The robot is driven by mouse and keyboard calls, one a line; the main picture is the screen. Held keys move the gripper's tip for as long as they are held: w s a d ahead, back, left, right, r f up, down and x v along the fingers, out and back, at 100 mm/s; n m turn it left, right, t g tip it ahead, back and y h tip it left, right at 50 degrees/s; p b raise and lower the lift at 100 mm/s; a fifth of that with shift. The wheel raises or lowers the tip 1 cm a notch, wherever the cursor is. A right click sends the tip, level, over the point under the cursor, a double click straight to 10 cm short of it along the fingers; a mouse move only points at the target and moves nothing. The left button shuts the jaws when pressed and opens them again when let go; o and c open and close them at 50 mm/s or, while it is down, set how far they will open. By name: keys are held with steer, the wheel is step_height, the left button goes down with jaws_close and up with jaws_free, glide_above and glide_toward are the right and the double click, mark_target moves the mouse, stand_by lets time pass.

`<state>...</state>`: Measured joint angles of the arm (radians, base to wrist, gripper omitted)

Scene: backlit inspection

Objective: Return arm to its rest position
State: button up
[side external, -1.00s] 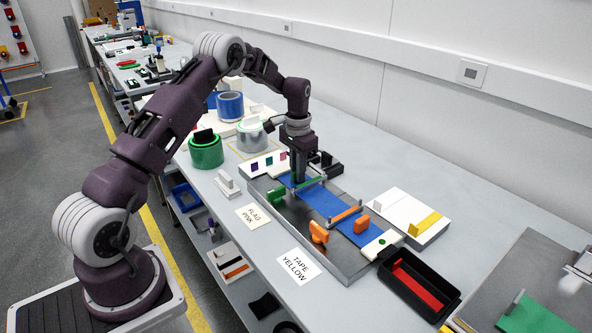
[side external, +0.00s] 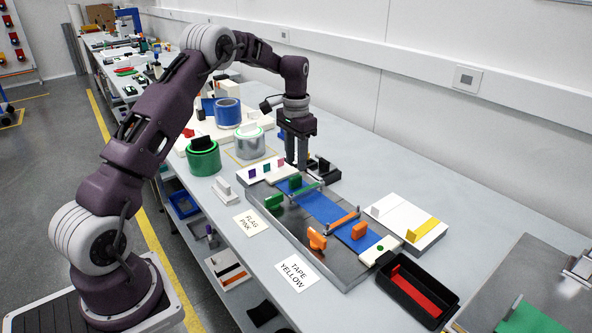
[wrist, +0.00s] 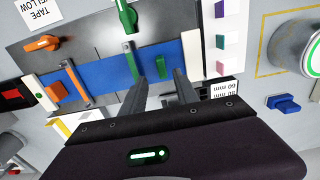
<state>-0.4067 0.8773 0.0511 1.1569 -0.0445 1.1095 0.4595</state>
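My gripper (side external: 297,165) hangs fingers down above the back end of the metal fixture plate, near the white block with coloured flags (side external: 265,169). In the wrist view its two fingers (wrist: 161,78) stand apart with nothing between them, so it is open and empty. My arm is bent, reaching out over the bench. A blue strip (side external: 318,206) lies along the fixture plate (side external: 352,272). A green clamp (side external: 274,202) and an orange clamp (side external: 317,238) stand at its near side.
A green tape roll (side external: 203,158), a clear roll (side external: 250,142) and a blue roll (side external: 228,113) stand left of my gripper. A black tray (side external: 418,289) with a red strip and a white block with a yellow strip (side external: 405,221) are at the right. A wall runs behind the bench.

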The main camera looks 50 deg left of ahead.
steer(key=shift+r, duration=0.15)
steer(key=shift+d+r, duration=0.15)
steer(key=shift+r, duration=0.2)
steer(key=s+d+r+t, duration=0.1)
steer(key=s+d+r, duration=0.5)
steer(key=r, duration=0.2)
steer(key=s+d+r+t, duration=0.2)
steer(key=s+d+r, duration=0.3)
steer(key=d+r, duration=0.3)
steer(key=s+d+t, duration=0.1)
steer(key=s+d, duration=0.2)
steer(key=s, duration=0.8)
steer(key=s+d+t, duration=0.1)
steer(key=s+d, duration=0.3)
steer(key=s, duration=0.7)
steer(key=shift+s+d+f+t, duration=0.15)
steer(key=shift+s+f+t, duration=0.05)
steer(key=shift+f+t, duration=0.1)
